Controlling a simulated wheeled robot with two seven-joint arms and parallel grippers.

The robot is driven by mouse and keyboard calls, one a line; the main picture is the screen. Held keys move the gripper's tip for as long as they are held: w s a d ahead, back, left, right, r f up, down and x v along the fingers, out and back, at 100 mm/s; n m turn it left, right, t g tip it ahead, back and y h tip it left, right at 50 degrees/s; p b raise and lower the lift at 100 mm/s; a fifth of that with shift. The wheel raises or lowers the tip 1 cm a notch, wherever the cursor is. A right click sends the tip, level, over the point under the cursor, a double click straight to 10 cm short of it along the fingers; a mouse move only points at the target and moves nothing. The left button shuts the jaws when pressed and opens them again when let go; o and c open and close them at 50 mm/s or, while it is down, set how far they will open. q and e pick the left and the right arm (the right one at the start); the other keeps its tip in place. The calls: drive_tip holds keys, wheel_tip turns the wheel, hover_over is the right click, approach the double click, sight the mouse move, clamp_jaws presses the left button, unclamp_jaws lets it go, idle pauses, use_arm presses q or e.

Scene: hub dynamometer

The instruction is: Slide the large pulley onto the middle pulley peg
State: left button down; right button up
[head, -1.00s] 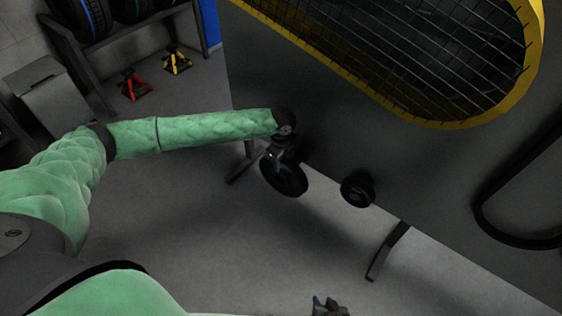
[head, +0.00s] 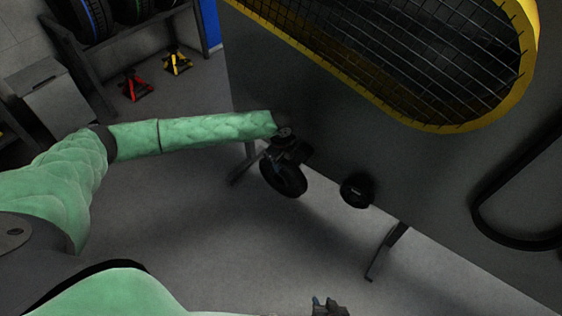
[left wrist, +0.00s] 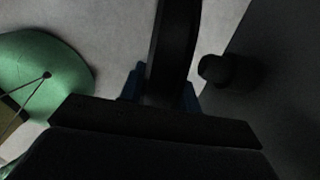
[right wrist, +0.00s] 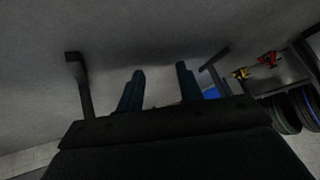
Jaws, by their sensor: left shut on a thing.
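The large pulley (head: 284,181) is a black disc held off the front of the grey machine panel. My left gripper (head: 283,158) is shut on it; the left wrist view shows the pulley (left wrist: 175,45) edge-on between the blue fingers. A dark cylinder (left wrist: 222,70) sticks out beside the pulley in that view, apart from it; I cannot tell whether it is the middle peg. In the head view no bare middle peg shows clearly. My right gripper (head: 328,307) is at the bottom edge; its fingers (right wrist: 160,82) are apart and empty.
A smaller black pulley (head: 357,190) is on the panel (head: 430,200), right of the held one. A yellow-rimmed mesh guard (head: 455,122) lies above, a black belt (head: 485,205) at right. Red (head: 135,84) and yellow (head: 177,62) stands are far left.

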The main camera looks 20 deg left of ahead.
drive_tip(key=shift+w, duration=0.15)
use_arm(q)
drive_tip(key=shift+w, duration=0.1)
use_arm(e)
drive_tip(key=shift+w+r, duration=0.15)
drive_tip(key=shift+w, duration=0.1)
use_arm(q)
drive_tip(key=shift+w+d+r, duration=0.1)
drive_tip(key=shift+w, duration=0.05)
use_arm(e)
drive_tip(key=shift+s, duration=0.1)
use_arm(q)
drive_tip(key=shift+w+d, duration=0.1)
drive_tip(key=shift+w, duration=0.4)
use_arm(e)
drive_tip(key=shift+s, duration=0.7)
use_arm(q)
drive_tip(key=shift+w+d, duration=0.3)
drive_tip(key=shift+w, duration=0.35)
use_arm(e)
drive_tip(key=shift+w+r, duration=0.2)
drive_tip(key=shift+w, duration=0.65)
drive_tip(key=shift+s, duration=0.1)
